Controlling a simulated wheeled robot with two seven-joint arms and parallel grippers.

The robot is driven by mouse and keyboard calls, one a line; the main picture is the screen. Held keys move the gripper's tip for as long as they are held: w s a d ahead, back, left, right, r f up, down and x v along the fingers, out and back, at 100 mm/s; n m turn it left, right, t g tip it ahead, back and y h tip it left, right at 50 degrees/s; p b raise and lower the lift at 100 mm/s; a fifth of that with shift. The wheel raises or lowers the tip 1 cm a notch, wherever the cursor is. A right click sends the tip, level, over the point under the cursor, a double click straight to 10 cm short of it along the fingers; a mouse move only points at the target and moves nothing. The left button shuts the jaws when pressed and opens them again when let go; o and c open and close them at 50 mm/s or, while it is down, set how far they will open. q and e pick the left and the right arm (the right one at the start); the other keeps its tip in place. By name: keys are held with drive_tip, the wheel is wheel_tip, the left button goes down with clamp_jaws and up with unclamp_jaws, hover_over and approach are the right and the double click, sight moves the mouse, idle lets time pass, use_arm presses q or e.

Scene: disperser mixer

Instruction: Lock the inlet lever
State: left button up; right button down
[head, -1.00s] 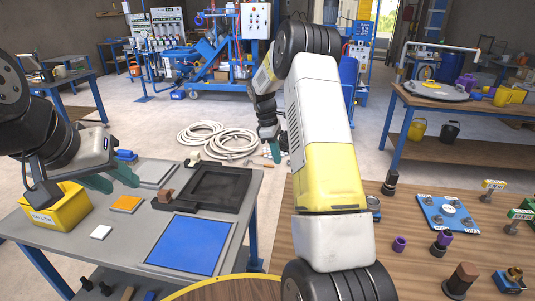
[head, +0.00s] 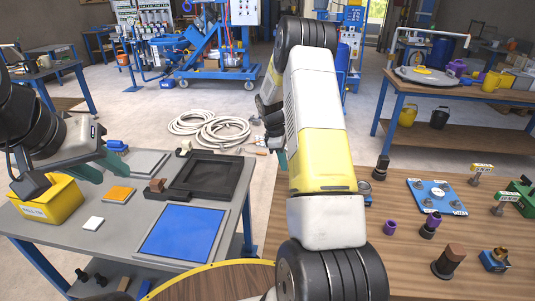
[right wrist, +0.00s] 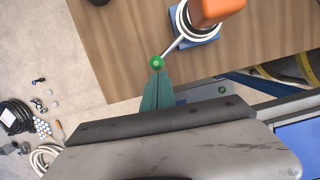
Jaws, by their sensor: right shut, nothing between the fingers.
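The inlet lever (right wrist: 175,46) shows in the right wrist view as a thin metal rod with a green ball knob (right wrist: 156,62) at its end. It comes out of a fitting with an orange top (right wrist: 213,10) on a blue base (right wrist: 204,38). My right gripper (right wrist: 157,76) is shut and empty, its teal fingertips right at the knob; I cannot tell whether they touch it. In the head view my right arm hides the lever and most of the right gripper (head: 282,158). My left gripper (head: 103,168) is open and empty above the grey table.
The grey table (head: 120,225) holds a yellow bin (head: 45,200), a blue panel (head: 183,235) and a black tray (head: 210,178). The wooden table (head: 400,265) carries a blue plate (head: 436,197), purple parts and a brown-topped post (head: 449,260). White hoses (head: 220,130) lie on the floor behind.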

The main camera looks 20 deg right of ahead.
drive_tip(key=shift+d, duration=0.1)
drive_tip(key=shift+w+d+m+g, duration=0.2)
drive_tip(key=shift+d+m+g, duration=0.1)
drive_tip(key=shift+d+m, duration=0.8)
drive_tip(key=d+m, duration=0.2)
drive_tip(key=shift+d+m+y, duration=0.1)
drive_tip(key=shift+m+y, duration=0.3)
drive_tip(key=d+m, duration=0.2)
drive_tip(key=shift+s+d+m+g, duration=0.2)
drive_tip(key=shift+s+m+g, duration=0.1)
drive_tip(key=shift+m, duration=0.1)
drive_tip(key=shift+s+d+m+y, duration=0.25)
drive_tip(key=shift+d+m, duration=0.25)
drive_tip(key=shift+m, duration=0.1)
drive_tip(key=shift+s+d+m+y, duration=0.25)
drive_tip(key=shift+d+m, duration=0.2)
drive_tip(key=shift+m, duration=0.15)
drive_tip(key=shift+a, duration=0.1)
drive_tip(key=shift+s+a, duration=0.2)
drive_tip(key=shift+a, duration=0.55)
